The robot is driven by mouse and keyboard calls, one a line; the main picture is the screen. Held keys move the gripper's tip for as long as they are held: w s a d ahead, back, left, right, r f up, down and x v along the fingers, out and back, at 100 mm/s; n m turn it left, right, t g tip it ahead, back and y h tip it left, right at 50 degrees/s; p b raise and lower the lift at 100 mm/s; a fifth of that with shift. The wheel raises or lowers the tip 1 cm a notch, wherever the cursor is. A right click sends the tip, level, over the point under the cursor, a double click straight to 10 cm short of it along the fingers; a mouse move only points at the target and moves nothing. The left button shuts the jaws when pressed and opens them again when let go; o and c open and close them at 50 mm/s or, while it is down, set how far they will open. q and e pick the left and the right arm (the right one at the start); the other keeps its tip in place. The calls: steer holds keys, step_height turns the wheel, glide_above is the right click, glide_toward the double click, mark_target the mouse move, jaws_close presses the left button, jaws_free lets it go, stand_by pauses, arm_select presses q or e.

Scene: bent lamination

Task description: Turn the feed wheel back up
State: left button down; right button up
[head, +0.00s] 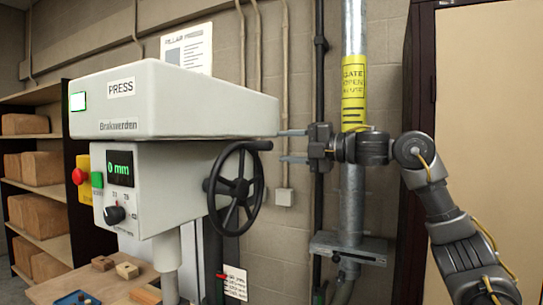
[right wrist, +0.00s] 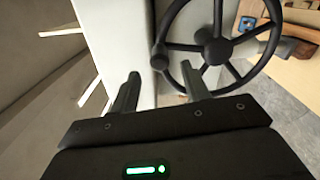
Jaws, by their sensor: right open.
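The black feed wheel (head: 233,188), with several spokes, is mounted on the right side of the grey press (head: 160,110). A dark handle (head: 262,145) stands out at its upper right rim. My right gripper (head: 281,146) is open and just right of the handle, fingers pointing left. In the right wrist view, the wheel (right wrist: 214,46) lies ahead, and a dark knob at its rim (right wrist: 160,62) shows beyond the gap between the fingertips (right wrist: 160,77). The right-hand finger overlaps the rim in the picture; contact cannot be told. The press display (head: 119,168) reads 0 mm. My left gripper is not in view.
A vertical pipe with a yellow sign (head: 354,95) stands behind my right arm. A tall cabinet (head: 490,130) is at the right. Shelves with brown boxes (head: 42,168) stand at the left. Small wooden blocks (head: 127,270) and a blue tray (head: 77,298) lie on the table below the press.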

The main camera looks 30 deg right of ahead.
steer(key=shift+b+v, duration=0.45)
steer(key=shift+v, duration=1.35)
